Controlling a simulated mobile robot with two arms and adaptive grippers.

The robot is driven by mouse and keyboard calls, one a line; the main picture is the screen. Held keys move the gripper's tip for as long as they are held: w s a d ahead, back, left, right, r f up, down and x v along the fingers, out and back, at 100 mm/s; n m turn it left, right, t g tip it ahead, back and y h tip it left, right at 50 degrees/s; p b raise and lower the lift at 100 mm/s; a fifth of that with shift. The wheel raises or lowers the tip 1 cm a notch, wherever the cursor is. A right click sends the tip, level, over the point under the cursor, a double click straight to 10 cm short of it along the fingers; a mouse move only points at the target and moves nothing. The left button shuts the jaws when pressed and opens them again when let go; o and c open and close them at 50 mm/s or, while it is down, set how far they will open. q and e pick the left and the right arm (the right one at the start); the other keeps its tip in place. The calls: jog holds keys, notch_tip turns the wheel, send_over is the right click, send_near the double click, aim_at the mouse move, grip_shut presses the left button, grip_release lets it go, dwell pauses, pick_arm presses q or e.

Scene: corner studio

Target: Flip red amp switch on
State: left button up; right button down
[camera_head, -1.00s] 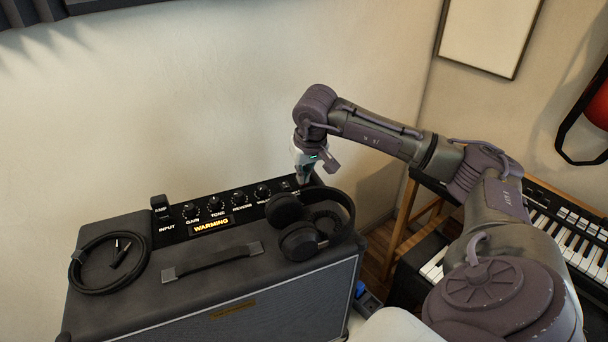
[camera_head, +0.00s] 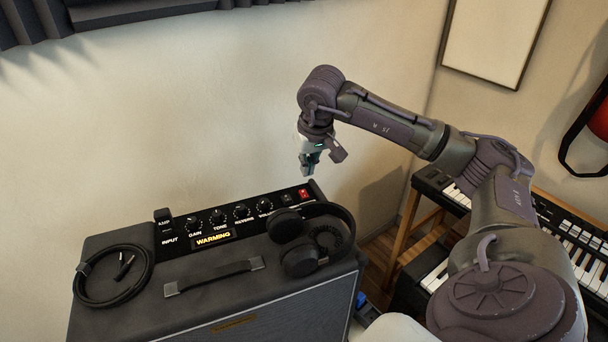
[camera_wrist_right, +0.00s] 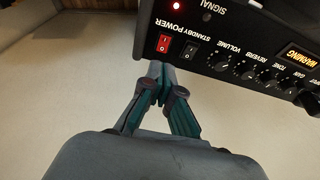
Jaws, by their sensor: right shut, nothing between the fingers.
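The red power switch (camera_head: 304,194) sits at the right end of the amp's black control panel (camera_head: 180,240) and looks lit. It also shows in the right wrist view (camera_wrist_right: 164,43), beside a black standby switch (camera_wrist_right: 190,50). A small red light (camera_wrist_right: 176,6) glows above it. The amp's display (camera_head: 213,239) reads "WARMING". My right gripper (camera_head: 308,172) is shut and empty, above and apart from the panel's right end. In the right wrist view its fingertips (camera_wrist_right: 160,72) appear just below the power switch. My left gripper is not in view.
Black headphones (camera_head: 305,262) lie on the right of the amp top, close to the switches. A coiled cable (camera_head: 112,298) lies on the left, with the handle (camera_head: 213,278) between. A keyboard (camera_head: 585,235) stands at right. The wall is behind the amp.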

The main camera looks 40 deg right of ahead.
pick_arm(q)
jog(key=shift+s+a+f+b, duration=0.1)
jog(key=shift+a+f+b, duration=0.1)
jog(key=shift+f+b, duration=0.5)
pick_arm(e)
jog(key=s+v, duration=0.1)
jog(key=v, duration=0.5)
jog(key=shift+s+a, duration=0.25)
jog(key=shift+a, duration=0.2)
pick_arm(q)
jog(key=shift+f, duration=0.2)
pick_arm(e)
jog(key=shift+r, duration=0.1)
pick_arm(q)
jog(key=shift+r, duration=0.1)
